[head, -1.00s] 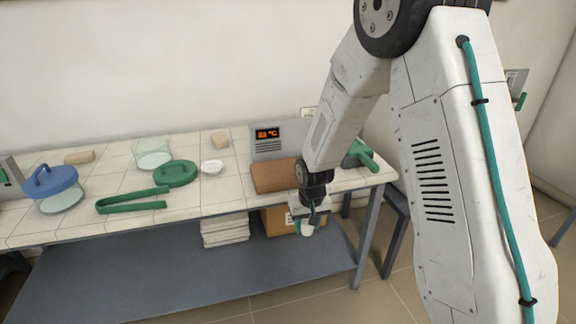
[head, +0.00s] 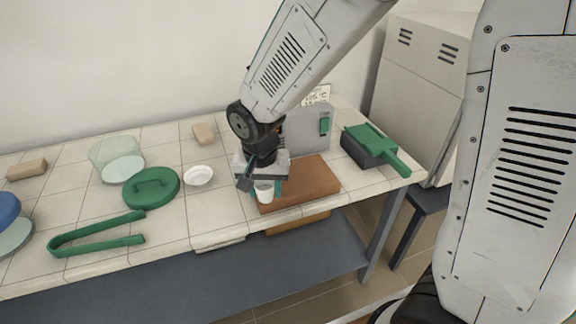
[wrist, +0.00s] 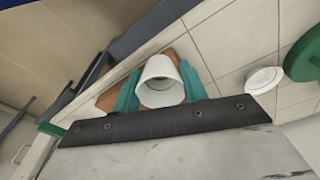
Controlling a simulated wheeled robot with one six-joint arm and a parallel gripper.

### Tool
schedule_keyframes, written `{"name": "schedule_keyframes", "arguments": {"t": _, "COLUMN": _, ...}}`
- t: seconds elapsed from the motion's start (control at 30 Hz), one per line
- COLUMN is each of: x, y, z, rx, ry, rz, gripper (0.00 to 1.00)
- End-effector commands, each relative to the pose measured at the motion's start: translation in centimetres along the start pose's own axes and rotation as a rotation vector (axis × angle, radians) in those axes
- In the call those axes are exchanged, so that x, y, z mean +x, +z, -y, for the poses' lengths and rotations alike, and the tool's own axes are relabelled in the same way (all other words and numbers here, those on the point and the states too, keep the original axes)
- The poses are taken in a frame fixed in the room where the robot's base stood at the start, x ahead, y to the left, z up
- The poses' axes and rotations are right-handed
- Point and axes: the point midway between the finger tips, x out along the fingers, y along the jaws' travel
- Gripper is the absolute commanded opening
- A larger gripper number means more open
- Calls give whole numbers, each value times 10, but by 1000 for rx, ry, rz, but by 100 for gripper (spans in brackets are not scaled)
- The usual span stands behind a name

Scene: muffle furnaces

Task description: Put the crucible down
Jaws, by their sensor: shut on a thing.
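The crucible (head: 264,194) is a small white cup. My gripper (head: 265,188) is shut on it, with teal fingers on both sides.
A small white dish (head: 199,176), green lid (head: 151,188), glass vessel (head: 117,160) and green tongs (head: 97,235) are left on the tiled table. A green-handled block (head: 375,150) is at right. Bare tiles (head: 190,220) lie left of the board.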

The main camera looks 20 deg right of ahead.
Motion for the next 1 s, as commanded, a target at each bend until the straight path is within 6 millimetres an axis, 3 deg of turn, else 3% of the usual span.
{"name": "schedule_keyframes", "arguments": {"t": 0.5, "x": 26, "y": -108, "z": -49, "rx": 0, "ry": -1, "rz": 1, "gripper": 19}}
{"name": "schedule_keyframes", "arguments": {"t": 0.87, "x": 32, "y": -138, "z": -64, "rx": 0, "ry": -1, "rz": 0, "gripper": 19}}
{"name": "schedule_keyframes", "arguments": {"t": 1.0, "x": 58, "y": -132, "z": -63, "rx": -3, "ry": 1, "rz": 4, "gripper": 19}}
